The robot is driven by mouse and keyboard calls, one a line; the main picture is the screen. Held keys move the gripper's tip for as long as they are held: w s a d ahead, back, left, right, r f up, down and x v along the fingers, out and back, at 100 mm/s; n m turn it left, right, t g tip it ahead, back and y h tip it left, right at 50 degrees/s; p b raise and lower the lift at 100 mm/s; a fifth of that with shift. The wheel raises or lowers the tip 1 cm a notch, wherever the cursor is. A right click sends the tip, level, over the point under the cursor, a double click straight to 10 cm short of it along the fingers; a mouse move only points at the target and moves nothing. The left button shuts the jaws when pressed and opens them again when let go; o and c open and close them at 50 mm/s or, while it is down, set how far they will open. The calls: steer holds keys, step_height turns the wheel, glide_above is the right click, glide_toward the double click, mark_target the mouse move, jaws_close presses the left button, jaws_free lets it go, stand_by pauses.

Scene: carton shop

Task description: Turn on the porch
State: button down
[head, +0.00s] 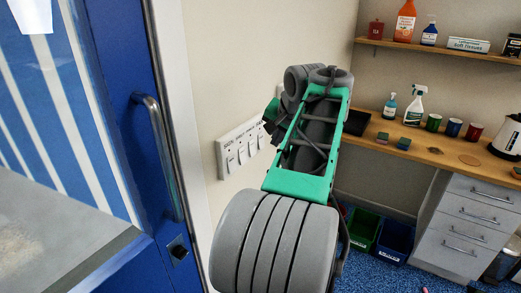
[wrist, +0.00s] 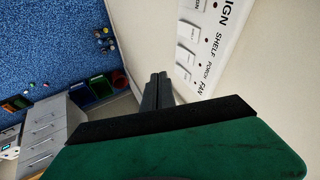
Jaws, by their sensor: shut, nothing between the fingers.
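A white switch panel (head: 240,150) with a row of several rocker switches is on the beige wall beside the blue door. The porch switch (head: 252,148) looks third from the left in the head view. Whether it is on or off is too small to tell. My gripper (wrist: 157,80) is shut and empty, its dark fingertips near the wall by the FAN end of the panel. Contact cannot be told. In the head view my arm hides part of the gripper.
The blue door (head: 125,120) with a metal handle (head: 160,150) is at the left. A wooden counter (head: 450,155) with cups, bottles and a kettle stands at the right, below a shelf (head: 440,50). Green (head: 364,230) and blue bins (head: 396,240) sit on the floor.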

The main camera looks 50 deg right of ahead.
mark_target(252, 148)
steer(key=w+f, duration=0.2)
steer(key=w+d+f+p, duration=0.1)
steer(key=w+f, duration=0.2)
steer(key=w+d+f, duration=0.1)
steer(key=w+f, duration=0.1)
steer(key=w, duration=0.1)
steer(key=shift+w+d+f+p, duration=0.15)
steer(key=shift+d+f+p, duration=0.05)
steer(key=shift+f+p, duration=0.2)
